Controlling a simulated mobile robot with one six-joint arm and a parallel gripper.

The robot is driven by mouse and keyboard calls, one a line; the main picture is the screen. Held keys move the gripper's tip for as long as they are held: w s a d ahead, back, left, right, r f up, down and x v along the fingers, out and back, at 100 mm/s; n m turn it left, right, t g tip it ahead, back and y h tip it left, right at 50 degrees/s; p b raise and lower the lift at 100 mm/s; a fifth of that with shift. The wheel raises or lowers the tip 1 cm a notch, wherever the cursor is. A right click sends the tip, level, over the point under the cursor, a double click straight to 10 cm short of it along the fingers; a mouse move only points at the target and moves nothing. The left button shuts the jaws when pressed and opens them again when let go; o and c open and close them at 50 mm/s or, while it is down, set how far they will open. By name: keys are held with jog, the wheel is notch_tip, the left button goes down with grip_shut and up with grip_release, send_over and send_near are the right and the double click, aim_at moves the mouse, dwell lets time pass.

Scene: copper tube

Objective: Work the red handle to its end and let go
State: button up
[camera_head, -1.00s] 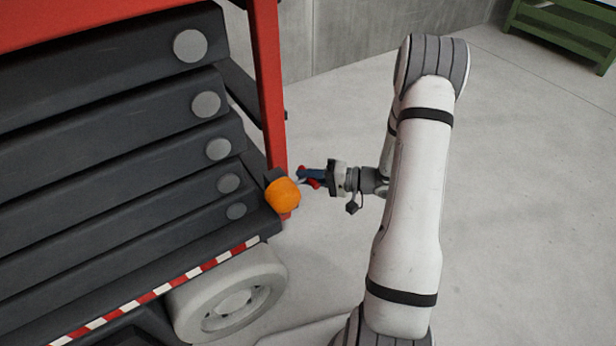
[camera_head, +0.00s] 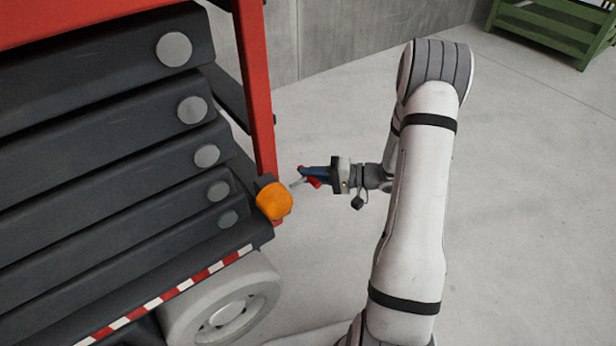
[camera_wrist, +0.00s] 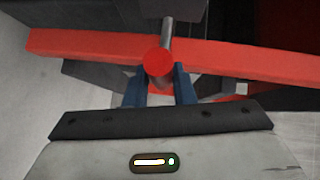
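The red handle (camera_wrist: 158,62) shows in the wrist view as a round red end between my blue fingers, with a grey metal rod (camera_wrist: 167,35) running away from it. My gripper (camera_wrist: 159,75) has one finger close against each side of the handle and looks shut on it. In the head view, my gripper (camera_head: 305,174) is right of the red post, and bits of the red handle (camera_head: 314,183) stick out by the fingers. The metal rod (camera_head: 297,184) points from it towards the machine. The rod's far end is hard to make out.
The machine's dark ribbed side (camera_head: 100,130) fills the left, with a red post (camera_head: 256,90), an orange lamp (camera_head: 274,201) and a pale wheel (camera_head: 225,305). A green rack (camera_head: 550,30) stands far back right. The concrete floor (camera_head: 530,200) on the right is clear.

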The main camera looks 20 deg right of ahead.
jog(key=o, duration=0.4)
jog(key=shift+a, duration=0.1)
jog(key=shift+s, duration=0.1)
jog(key=p+v, duration=0.1)
jog(key=v, duration=0.6)
jog(key=shift+d, duration=0.4)
jog(key=shift+s, duration=0.1)
